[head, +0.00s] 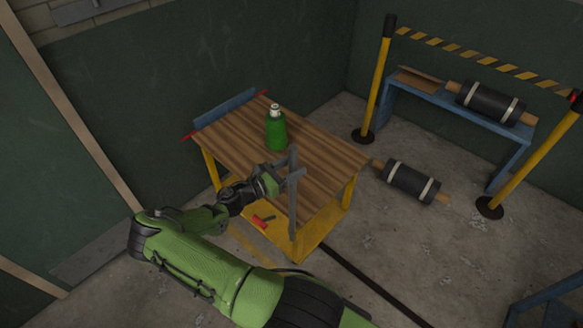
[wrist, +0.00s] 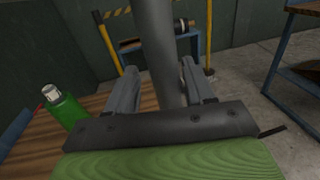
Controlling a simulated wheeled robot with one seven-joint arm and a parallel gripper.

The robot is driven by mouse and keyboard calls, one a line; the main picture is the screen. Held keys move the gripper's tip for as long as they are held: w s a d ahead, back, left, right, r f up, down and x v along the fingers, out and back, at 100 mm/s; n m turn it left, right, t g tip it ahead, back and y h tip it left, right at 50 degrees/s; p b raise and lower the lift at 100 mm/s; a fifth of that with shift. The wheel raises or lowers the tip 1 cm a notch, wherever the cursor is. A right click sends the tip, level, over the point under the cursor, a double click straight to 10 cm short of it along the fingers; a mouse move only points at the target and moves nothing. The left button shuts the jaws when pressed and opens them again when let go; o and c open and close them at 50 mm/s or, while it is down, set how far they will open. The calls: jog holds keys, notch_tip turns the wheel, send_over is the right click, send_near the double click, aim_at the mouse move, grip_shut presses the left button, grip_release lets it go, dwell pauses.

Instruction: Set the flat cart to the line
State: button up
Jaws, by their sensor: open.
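The flat cart (head: 325,158) has a brown plank top and a yellow frame with a lower deck. A grey upright post (head: 293,215) stands at its near edge. My gripper (head: 288,180) is at this post. In the wrist view the open fingers lie on either side of the grey post (wrist: 168,45); I cannot tell whether they touch it. A dark line (head: 370,283) runs along the floor from the cart toward the lower right. A yellowish strip (head: 243,240) shows on the floor left of the cart, partly hidden by my arm.
A green bottle (head: 276,132) stands on the cart top; a red item (head: 260,221) lies on the lower deck. Behind right are a black roller (head: 411,181) on the floor, a blue bench (head: 440,99) and yellow barrier posts (head: 377,85).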

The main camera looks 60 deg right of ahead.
jog(key=b+v, duration=0.1)
jog(key=v, duration=1.4)
jog(key=shift+a, duration=0.35)
jog(key=shift+w, duration=0.1)
